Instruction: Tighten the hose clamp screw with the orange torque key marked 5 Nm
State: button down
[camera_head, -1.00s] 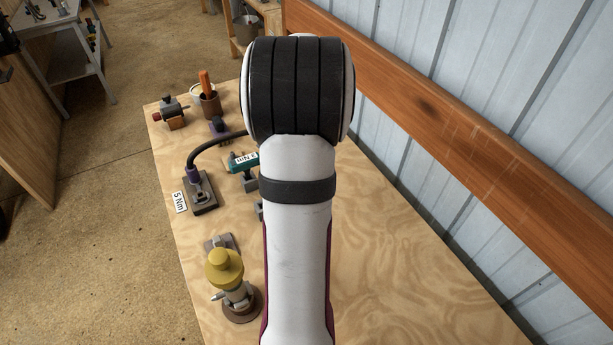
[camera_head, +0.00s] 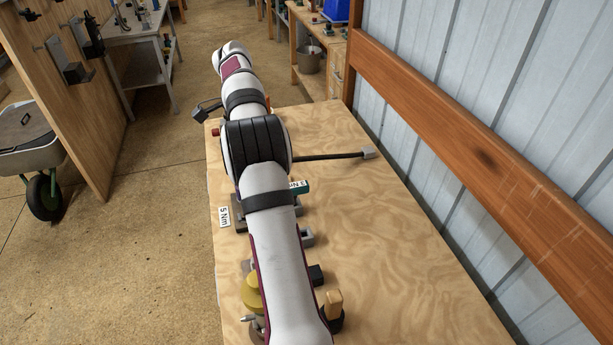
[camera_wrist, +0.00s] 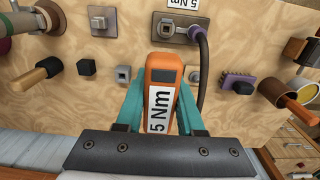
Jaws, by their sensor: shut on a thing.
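In the wrist view my gripper (camera_wrist: 160,100) has its teal fingers shut on the orange torque key (camera_wrist: 163,70), with a white "5 Nm" label facing the camera. The hose clamp (camera_wrist: 182,30) sits on a brown plate beyond the key, apart from it in the picture, with a "5 Nm" tag (camera_wrist: 182,4) beside it. A dark hose with a purple collar (camera_wrist: 202,36) leaves it. The key's lower end is hidden. In the head view the clamp plate (camera_head: 239,214) is partly behind my arm, beside its tag (camera_head: 224,216). I cannot make out the gripper there.
A grey block (camera_wrist: 122,75), a black cube (camera_wrist: 87,67) and a purple brush-like piece (camera_wrist: 237,82) surround the key. A brown cup (camera_wrist: 303,112) stands at right. In the head view, a teal labelled piece (camera_head: 300,187) shows beside my arm.

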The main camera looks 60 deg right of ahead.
jog(key=w, duration=0.1)
jog(key=w+a, duration=0.1)
jog(key=w, duration=0.1)
jog(key=shift+a+r, duration=0.25)
jog(key=shift+a, duration=0.1)
notch_tip(320, 180, down, 12)
jog(key=shift+r, duration=0.1)
dwell(0.4)
dwell(1.0)
jog(key=shift+f, duration=1.05)
jog(key=shift+m, duration=0.3)
